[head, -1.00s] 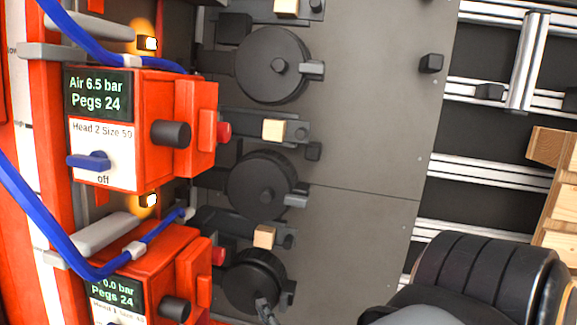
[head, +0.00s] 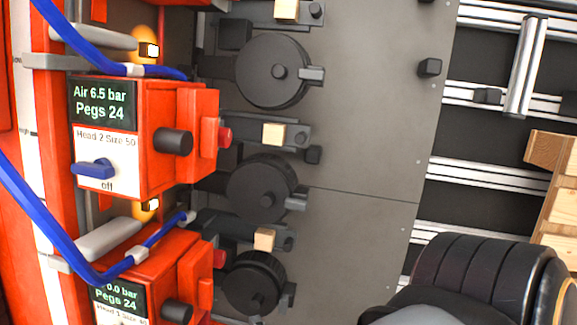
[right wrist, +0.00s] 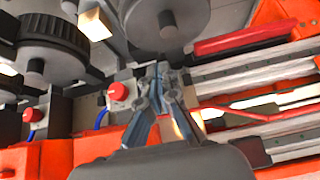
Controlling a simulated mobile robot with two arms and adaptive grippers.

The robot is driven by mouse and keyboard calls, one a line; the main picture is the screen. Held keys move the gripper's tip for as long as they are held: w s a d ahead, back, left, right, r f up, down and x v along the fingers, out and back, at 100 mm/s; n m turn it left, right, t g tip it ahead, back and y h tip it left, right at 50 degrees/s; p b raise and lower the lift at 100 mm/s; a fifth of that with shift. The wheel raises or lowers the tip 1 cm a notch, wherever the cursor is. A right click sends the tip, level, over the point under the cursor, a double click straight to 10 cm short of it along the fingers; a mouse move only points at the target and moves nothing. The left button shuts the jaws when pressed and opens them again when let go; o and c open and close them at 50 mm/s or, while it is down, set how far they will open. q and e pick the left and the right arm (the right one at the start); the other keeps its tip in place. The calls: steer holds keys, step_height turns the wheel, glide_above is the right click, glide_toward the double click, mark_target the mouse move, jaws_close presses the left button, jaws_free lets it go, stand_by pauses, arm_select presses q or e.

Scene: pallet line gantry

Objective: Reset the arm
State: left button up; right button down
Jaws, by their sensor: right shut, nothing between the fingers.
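My right gripper (right wrist: 162,78) shows in the right wrist view. Its two blue-grey fingers meet at the tips and hold nothing. Dark round drums with central knobs and a red button lie beyond the fingertips there, and I see no clear contact with them. In the head view, a black ribbed link of my right arm fills the lower right, and the right gripper's fingers cannot be made out clearly at the bottom edge. My left gripper is not in view.
In the head view, an orange box (head: 160,140) reads "Air 6.5 bar, Pegs 24"; its blue lever (head: 93,169) is at "off". A lower orange box (head: 150,270) reads 0.0 bar. Blue hoses hang at left. Dark drums (head: 272,70) line a grey plate (head: 365,130). Wooden slats (head: 555,190) stand at right.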

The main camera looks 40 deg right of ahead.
steer(key=shift+s+a+r, duration=0.2)
steer(key=shift+a, duration=0.05)
stand_by(0.5)
steer(key=s+d+f+g+y, duration=0.1)
steer(key=s+d+f+g, duration=0.15)
steer(key=f, duration=1.05)
steer(key=s+d+f+g+y, duration=0.15)
steer(key=s+f+g, duration=0.25)
steer(key=f, duration=0.9)
steer(key=s+d+f+m+g, duration=0.2)
steer(key=s+d+f+m, duration=0.1)
steer(key=s+f, duration=0.4)
steer(key=s+d+f+m+g+y, duration=0.1)
steer(key=s+d+f+m+g, duration=0.2)
steer(key=s+f+m, duration=0.3)
steer(key=shift+s+d+f, duration=0.35)
steer(key=shift+s+f, duration=0.45)
steer(key=shift+f, duration=0.4)
